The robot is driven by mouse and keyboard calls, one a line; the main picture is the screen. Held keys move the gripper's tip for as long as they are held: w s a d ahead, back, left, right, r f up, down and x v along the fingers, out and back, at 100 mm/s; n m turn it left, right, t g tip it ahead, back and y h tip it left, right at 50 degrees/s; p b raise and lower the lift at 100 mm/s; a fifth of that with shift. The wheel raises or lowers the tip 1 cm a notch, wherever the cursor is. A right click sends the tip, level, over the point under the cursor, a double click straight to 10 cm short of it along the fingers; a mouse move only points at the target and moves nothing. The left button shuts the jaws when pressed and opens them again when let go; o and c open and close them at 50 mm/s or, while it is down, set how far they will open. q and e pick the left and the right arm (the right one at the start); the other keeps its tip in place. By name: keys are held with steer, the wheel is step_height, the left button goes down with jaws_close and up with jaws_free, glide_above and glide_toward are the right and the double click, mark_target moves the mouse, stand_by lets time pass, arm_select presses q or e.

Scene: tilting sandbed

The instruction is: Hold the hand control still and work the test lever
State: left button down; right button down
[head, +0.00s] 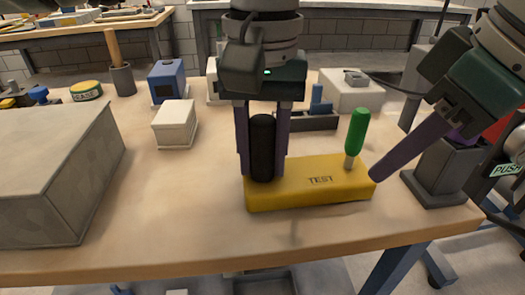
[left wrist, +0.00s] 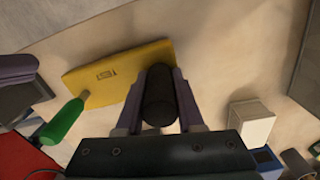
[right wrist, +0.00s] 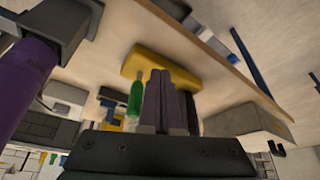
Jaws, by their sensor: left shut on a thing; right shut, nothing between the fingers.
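The hand control is a yellow box (head: 310,192) marked TEST, lying near the table's front edge. A black upright grip (head: 262,148) stands at its left end, and the test lever with a green handle (head: 357,132) stands upright near its right end. My left gripper (head: 263,172) is shut around the black grip, which also shows in the left wrist view (left wrist: 160,97). My right gripper (head: 374,178) is shut and empty, its tips close to the box's right end. I cannot tell whether they touch it. The green handle also shows in the right wrist view (right wrist: 135,97).
A large grey box (head: 50,170) fills the table's left side. A white box (head: 175,124), a blue box (head: 167,82) and a dark tray (head: 305,122) stand behind. A dark stand (head: 445,175) is at the right, near my right gripper. The front middle of the table is clear.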

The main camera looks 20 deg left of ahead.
step_height(320, 180, up, 8)
steer(key=s, duration=0.1)
steer(key=shift+s+d, duration=0.3)
steer(key=shift+d, duration=0.15)
stand_by(0.4)
steer(key=w+a+r, duration=0.1)
steer(key=w+a, duration=0.1)
steer(key=w, duration=0.2)
step_height(320, 180, down, 6)
steer(key=shift+w+a, duration=0.15)
steer(key=shift+w, duration=0.05)
stand_by(0.5)
stand_by(1.9)
